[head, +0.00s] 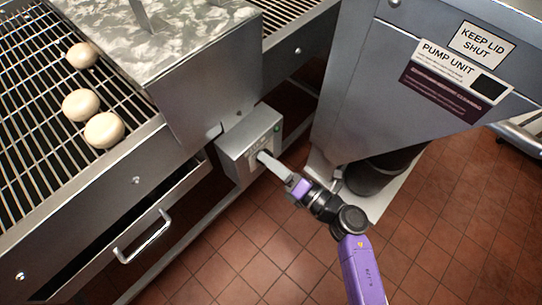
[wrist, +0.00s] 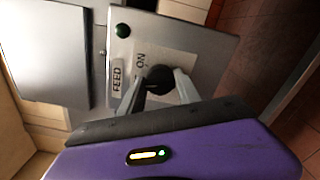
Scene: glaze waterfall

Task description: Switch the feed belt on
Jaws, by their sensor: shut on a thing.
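The switch box (head: 240,137) is a grey metal box on the side of the feed machine in the head view. A round black knob (wrist: 160,75) stands on the face beside the ON mark. My gripper (head: 264,158) reaches the front of the box, and its pale fingers (wrist: 163,84) are shut on the knob from both sides. The fingers hide part of the knob, and I cannot tell its pointer position.
The wire belt (head: 30,125) carries several pale round pieces (head: 103,130) at left. A metal hood (head: 170,60) covers part of it. The pump unit (head: 400,90) stands close to my arm on the right. A drawer handle (head: 142,236) juts out below the belt. Tiled floor is open at the front.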

